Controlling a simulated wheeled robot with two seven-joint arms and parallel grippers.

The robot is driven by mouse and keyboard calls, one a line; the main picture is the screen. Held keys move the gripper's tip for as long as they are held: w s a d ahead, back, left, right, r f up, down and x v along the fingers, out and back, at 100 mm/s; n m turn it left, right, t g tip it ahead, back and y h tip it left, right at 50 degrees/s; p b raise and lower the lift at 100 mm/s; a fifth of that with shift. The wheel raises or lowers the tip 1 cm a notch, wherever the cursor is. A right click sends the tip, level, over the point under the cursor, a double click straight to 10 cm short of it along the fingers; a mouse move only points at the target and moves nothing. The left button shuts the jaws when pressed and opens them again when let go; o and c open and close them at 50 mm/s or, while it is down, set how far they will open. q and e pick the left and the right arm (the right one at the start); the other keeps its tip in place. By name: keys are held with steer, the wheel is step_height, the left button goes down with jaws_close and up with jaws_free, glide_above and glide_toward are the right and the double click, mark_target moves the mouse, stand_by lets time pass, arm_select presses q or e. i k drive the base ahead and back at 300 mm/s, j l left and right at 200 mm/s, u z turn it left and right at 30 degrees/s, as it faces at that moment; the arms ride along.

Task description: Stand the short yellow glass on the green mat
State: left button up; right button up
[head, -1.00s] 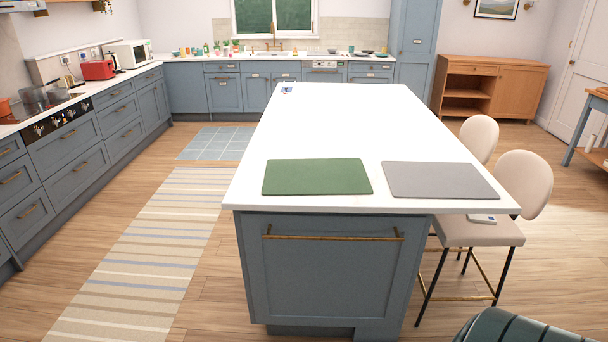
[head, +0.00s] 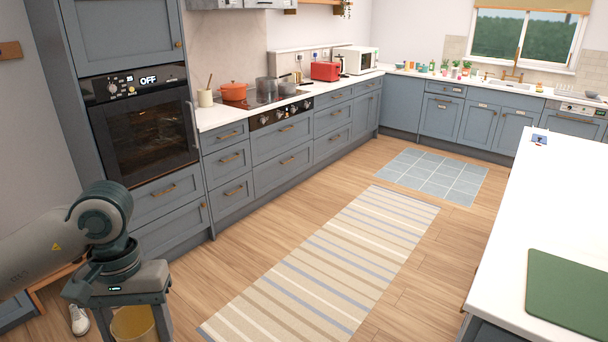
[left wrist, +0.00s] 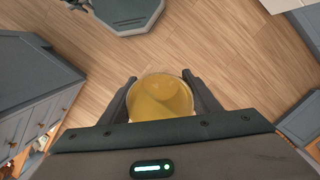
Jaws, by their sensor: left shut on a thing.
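My left gripper (head: 133,318) is at the bottom left of the head view, over the floor and away from the island. It is shut on the short yellow glass (head: 133,325), whose lower part is cut off by the picture edge. In the left wrist view the yellow glass (left wrist: 160,98) sits between the two fingers of the left gripper (left wrist: 160,92). The green mat (head: 570,295) lies flat on the white island top at the right edge of the head view, partly cut off; its visible part is bare. My right gripper is not in view.
The white island top (head: 570,190) is mostly clear, with a small blue-and-white item (head: 539,138) at its far end. A striped rug (head: 330,260) and open wooden floor lie between island and cabinets. An oven (head: 145,110) and cabinets line the left.

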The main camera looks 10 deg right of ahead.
mark_target(548, 262)
steer(key=i+j, duration=0.1)
steer(key=i, duration=1.45)
steer(key=i+z, duration=0.75)
steer(key=i+j+z, duration=0.15)
steer(key=i+z, duration=0.35)
steer(key=z, duration=0.3)
steer(key=i+z, duration=0.15)
steer(key=z, duration=0.3)
steer(key=i+z, duration=0.2)
steer(key=z, duration=0.25)
steer(key=i+l+z, duration=0.1)
steer(key=z, duration=0.25)
steer(key=i+z, duration=0.55)
steer(key=z, duration=1.3)
steer(key=i, duration=0.05)
